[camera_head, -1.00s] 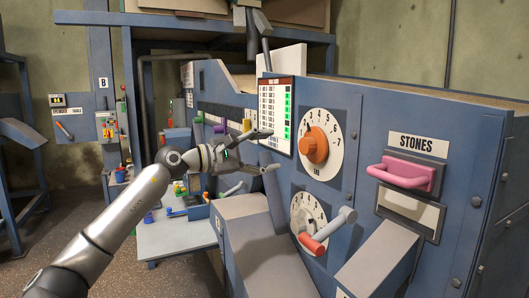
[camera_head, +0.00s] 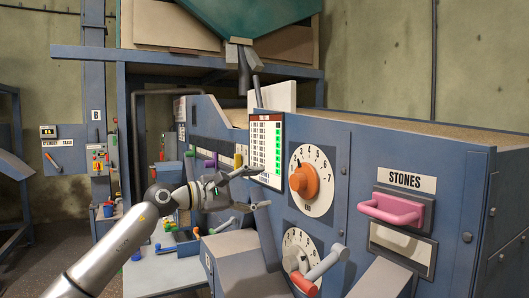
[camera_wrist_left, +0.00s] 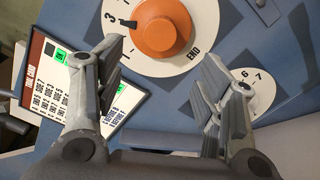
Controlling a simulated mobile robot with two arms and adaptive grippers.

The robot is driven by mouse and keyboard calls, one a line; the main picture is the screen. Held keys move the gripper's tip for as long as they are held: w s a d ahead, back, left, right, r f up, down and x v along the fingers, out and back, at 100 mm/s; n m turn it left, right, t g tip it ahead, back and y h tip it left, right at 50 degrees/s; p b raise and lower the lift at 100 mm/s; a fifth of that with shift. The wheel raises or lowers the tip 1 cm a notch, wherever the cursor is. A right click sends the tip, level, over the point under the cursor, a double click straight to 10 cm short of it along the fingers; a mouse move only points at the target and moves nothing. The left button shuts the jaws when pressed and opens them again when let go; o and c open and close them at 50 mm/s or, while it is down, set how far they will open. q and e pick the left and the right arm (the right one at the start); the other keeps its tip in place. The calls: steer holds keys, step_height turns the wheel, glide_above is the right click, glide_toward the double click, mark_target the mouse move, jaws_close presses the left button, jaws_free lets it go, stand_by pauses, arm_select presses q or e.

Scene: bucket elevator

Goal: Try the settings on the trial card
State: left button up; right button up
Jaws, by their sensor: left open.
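The trial card (camera_head: 267,150) is a white sheet with a dark red header, rows of text and green marks; it also shows in the left wrist view (camera_wrist_left: 60,82). To its right is an orange knob (camera_head: 304,181) on a white numbered dial. In the left wrist view the orange knob (camera_wrist_left: 160,28) lies beyond my fingers. A lower numbered dial (camera_head: 294,243) has a crank with a red grip (camera_head: 304,285). My left gripper (camera_head: 262,187) is open and empty, left of the orange knob and in front of the machine, apart from it. My right gripper is not in view.
A pink handle (camera_head: 392,209) under a STONES label juts out at the right. Grey chutes (camera_head: 240,258) slope out below the dials. A low table with small coloured items (camera_head: 165,250) stands behind my arm. A wall panel marked B (camera_head: 97,150) is at the left.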

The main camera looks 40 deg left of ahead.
mark_target(294, 182)
arm_select(q)
steer(key=w+n+p, duration=0.1)
steer(key=n+p, duration=0.1)
steer(key=n, duration=0.5)
steer(key=w+d+n+p, duration=0.1)
steer(key=w+n+p, duration=0.1)
steer(key=n, duration=0.4)
steer(key=w+d+r+n+p, duration=0.1)
steer(key=w+n+p, duration=0.1)
steer(key=n, duration=0.5)
steer(key=shift+d+n+p, duration=0.2)
steer(key=shift+n+p, duration=0.1)
steer(key=shift+p, duration=0.05)
steer(key=p+x, duration=0.1)
steer(key=x, duration=0.1)
steer(key=p+x, duration=0.1)
steer(key=x, duration=0.1)
steer(key=shift+w+d+f, duration=0.15)
steer(key=shift+w+f, duration=0.1)
steer(key=shift+w, duration=0.15)
steer(key=shift+w+d+f+p, duration=0.15)
steer(key=shift+w+p, duration=0.15)
steer(key=shift+w, duration=0.1)
